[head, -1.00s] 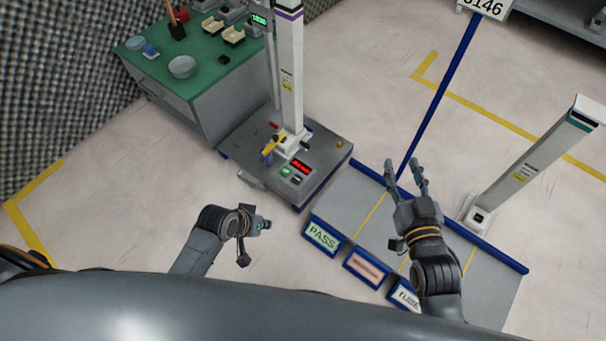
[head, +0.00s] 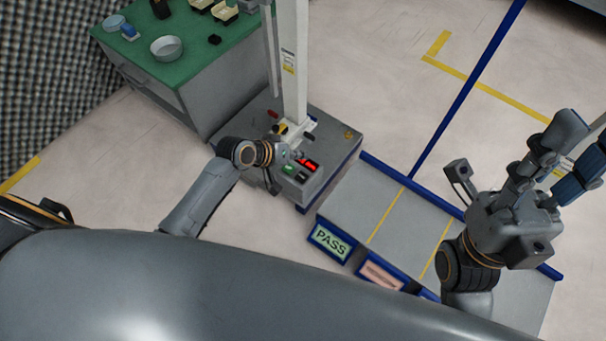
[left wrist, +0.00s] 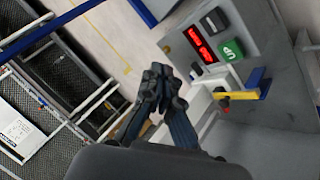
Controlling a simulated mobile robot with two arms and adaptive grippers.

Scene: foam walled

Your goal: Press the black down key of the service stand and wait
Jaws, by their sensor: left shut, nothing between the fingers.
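The service stand (head: 294,70) is a pale column on a grey base with a sloped key panel. The panel carries a red-lit display (head: 309,165), a green key (head: 289,169) and a black key (head: 302,177) beside it. In the left wrist view the display (left wrist: 200,45), the green up key (left wrist: 232,50) and the black key (left wrist: 215,20) show at upper right. My left gripper (head: 290,155) is shut and empty beside the panel. Its fingertips (left wrist: 162,75) appear apart from the keys. My right gripper (head: 578,148) is open and empty at far right.
A yellow-handled lever (left wrist: 236,95) sits beside the green key. A low grey platform (head: 345,205) with PASS label (head: 330,242) adjoins the stand on the right. A green-topped bench (head: 185,70) with bowls stands behind left.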

